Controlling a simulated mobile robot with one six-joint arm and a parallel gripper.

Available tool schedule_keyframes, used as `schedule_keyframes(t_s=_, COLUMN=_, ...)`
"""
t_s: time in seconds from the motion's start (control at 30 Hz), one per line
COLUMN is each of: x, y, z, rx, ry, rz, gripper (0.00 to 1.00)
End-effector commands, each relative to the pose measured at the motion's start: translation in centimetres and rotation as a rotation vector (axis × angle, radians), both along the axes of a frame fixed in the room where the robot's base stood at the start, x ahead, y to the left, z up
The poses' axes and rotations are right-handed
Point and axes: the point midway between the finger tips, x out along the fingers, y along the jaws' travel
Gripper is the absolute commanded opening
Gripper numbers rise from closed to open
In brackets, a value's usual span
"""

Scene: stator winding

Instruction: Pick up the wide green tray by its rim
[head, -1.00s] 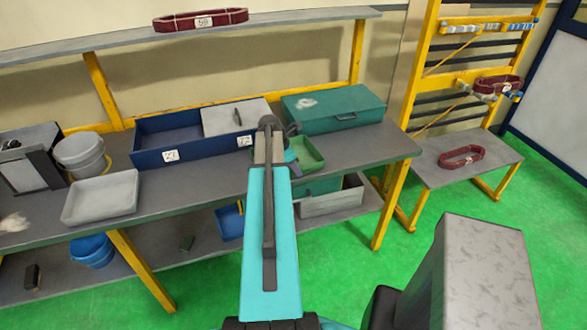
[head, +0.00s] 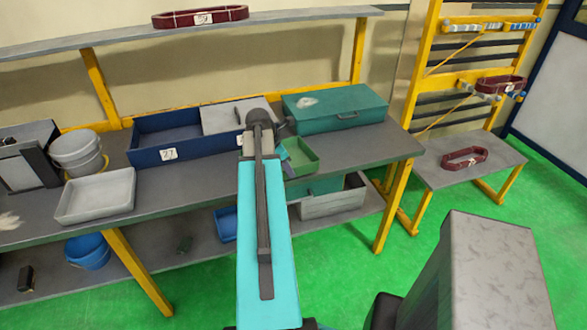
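The wide green tray (head: 306,164) sits on the grey workbench, in front of the large green toolbox. Its right side and part of its inside show; its left side is hidden behind my arm. My arm reaches forward over the bench edge, and a teal part of its far end shows at the tray's left side. My gripper (head: 287,168) is mostly hidden behind the arm at that side. Its fingers cannot be made out, and I cannot tell whether it touches the rim. The tray rests level on the bench.
A blue bin (head: 183,148), a green toolbox (head: 333,118) and a white tray (head: 96,197) stand on the workbench (head: 180,190). Buckets (head: 78,152) stand at the left. A lower shelf holds a grey bin (head: 333,203). Bare bench lies right of the green tray.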

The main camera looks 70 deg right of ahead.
Motion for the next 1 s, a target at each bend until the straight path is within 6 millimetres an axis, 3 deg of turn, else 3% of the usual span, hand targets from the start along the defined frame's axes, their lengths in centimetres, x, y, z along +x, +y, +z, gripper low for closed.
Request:
schedule_keyframes(t_s=0.2, x=0.3, y=3.8, z=0.1, rx=-0.002, ry=-0.001, rz=0.002, gripper=0.0)
schedule_keyframes(t_s=0.5, x=0.7, y=7.8, z=0.6, rx=-0.003, ry=-0.001, rz=0.001, gripper=0.0)
schedule_keyframes(t_s=0.7, x=1.0, y=9.3, z=0.9, rx=-0.003, ry=-0.002, rz=0.0, gripper=0.0)
schedule_keyframes(t_s=1.0, x=1.0, y=9.7, z=1.0, rx=-0.003, ry=-0.001, rz=-0.001, gripper=0.0)
